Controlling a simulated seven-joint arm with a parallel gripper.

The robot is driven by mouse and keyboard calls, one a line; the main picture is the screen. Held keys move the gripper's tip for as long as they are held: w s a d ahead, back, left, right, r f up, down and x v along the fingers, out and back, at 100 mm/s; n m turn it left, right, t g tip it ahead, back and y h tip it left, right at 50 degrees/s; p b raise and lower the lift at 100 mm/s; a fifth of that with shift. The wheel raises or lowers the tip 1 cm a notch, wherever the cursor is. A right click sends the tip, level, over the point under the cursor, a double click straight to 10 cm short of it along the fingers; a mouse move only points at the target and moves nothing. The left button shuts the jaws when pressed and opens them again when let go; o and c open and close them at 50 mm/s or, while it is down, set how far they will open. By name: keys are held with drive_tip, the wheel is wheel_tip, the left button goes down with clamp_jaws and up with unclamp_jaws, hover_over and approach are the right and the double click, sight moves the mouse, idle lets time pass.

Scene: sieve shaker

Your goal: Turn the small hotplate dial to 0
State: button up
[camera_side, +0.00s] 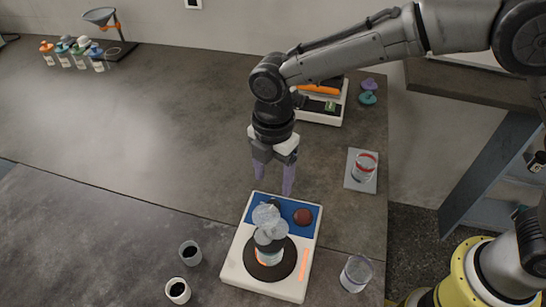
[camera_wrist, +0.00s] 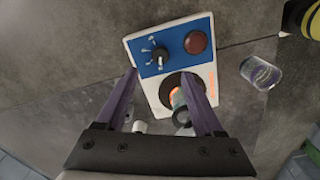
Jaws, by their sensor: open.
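My gripper (camera_side: 273,183) is open and empty, with purple fingers pointing down above the panel end, apart from the dial. In the wrist view the dial shows between and beyond the fingertips (camera_wrist: 161,76).
Two small dark-filled cups (camera_side: 190,253) (camera_side: 178,291) stand left of the hotplate. A clear jar (camera_side: 356,273) stands to its right. A red-banded jar (camera_side: 365,167) sits on a grey pad behind right. Another white device (camera_side: 320,117) is farther back.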

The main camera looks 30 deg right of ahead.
drive_tip(key=shift+r, duration=2.8)
drive_tip(key=w+d+r+m+t+y, duration=0.1)
drive_tip(key=d+r+m+t, duration=0.1)
drive_tip(key=d+r, duration=0.8)
drive_tip(key=s+d+r+m+t, duration=0.1)
drive_tip(key=s+d+r+m, duration=0.15)
drive_tip(key=d, duration=0.25)
drive_tip(key=s+d+r+m+t, duration=0.1)
drive_tip(key=s+d+r+m, duration=0.1)
drive_tip(key=s+d+m, duration=0.3)
drive_tip(key=s+d+f+m, duration=0.3)
drive_tip(key=s+d+m, duration=0.1)
drive_tip(key=s+m, duration=0.2)
drive_tip(key=s+d+f+m+t+h, duration=0.1)
drive_tip(key=s+d+f+m, duration=0.3)
drive_tip(key=s+m, duration=0.3)
drive_tip(key=shift+s+d+f+t, duration=0.2)
drive_tip(key=shift+s+d+t, duration=0.15)
drive_tip(key=shift+s, duration=0.3)
